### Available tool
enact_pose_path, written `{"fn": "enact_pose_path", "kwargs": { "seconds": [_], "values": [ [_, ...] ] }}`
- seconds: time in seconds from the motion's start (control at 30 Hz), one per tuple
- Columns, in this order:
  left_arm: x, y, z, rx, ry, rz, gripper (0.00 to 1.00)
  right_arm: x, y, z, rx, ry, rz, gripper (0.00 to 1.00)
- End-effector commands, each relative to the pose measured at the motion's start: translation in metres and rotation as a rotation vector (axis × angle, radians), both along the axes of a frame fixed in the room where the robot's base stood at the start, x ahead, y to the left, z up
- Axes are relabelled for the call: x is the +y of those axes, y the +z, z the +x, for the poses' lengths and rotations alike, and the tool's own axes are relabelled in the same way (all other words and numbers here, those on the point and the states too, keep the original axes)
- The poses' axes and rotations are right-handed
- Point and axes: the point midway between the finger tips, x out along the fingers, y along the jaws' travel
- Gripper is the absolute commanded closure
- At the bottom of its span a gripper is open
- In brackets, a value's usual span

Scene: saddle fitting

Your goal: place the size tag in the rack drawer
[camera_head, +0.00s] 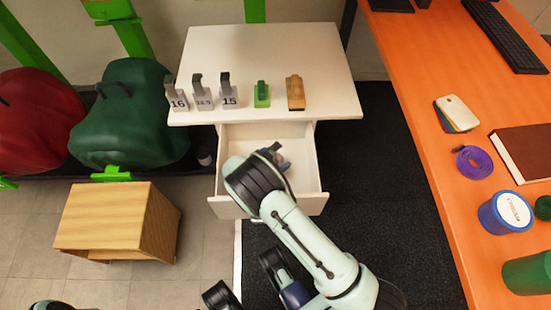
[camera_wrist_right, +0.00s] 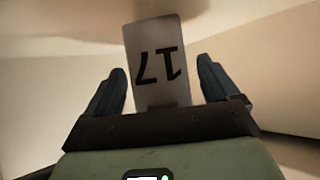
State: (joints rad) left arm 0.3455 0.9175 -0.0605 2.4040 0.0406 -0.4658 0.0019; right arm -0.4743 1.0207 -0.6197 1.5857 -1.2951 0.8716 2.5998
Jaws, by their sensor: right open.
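The size tag (camera_wrist_right: 157,88), a light grey plate marked 17, appears upside down in the right wrist view. It lies between the two fingers of my right gripper (camera_wrist_right: 160,80), with visible gaps on both sides. The gripper is open. In the head view, my right gripper (camera_head: 277,157) is inside the open rack drawer (camera_head: 311,198), and my wrist hides part of it. The tag is hard to make out there. Pale drawer walls surround the tag in the wrist view. Whether it touches the drawer floor is unclear.
On the white rack top (camera_head: 262,50) stand tags 16, 15.5 and 15 (camera_head: 230,92), a green block (camera_head: 262,95) and a wooden block (camera_head: 295,92). A wooden box (camera_head: 103,214) stands left of the drawer. An orange desk (camera_head: 425,120) is at right.

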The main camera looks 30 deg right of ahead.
Motion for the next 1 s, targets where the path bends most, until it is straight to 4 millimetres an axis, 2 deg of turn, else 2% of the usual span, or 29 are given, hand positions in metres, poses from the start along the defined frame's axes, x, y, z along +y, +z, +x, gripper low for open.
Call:
{"fn": "enact_pose_path", "kwargs": {
  "seconds": [0.2,0.4,0.57,1.0],
  "values": [
    [-0.003,0.016,0.021,-0.070,-0.007,0.005,0.57,0.033,0.024,-0.007,-0.002,0.006,0.003,0.12],
    [-0.005,0.025,0.034,-0.114,-0.010,0.007,0.57,0.054,0.038,-0.013,0.000,0.002,0.001,0.12],
    [-0.005,0.027,0.038,-0.126,-0.011,0.007,0.57,0.060,0.041,-0.014,0.000,0.002,0.001,0.12],
    [-0.005,0.027,0.038,-0.126,-0.010,0.007,0.57,0.059,0.041,-0.014,0.000,0.001,0.001,0.12]
  ]
}}
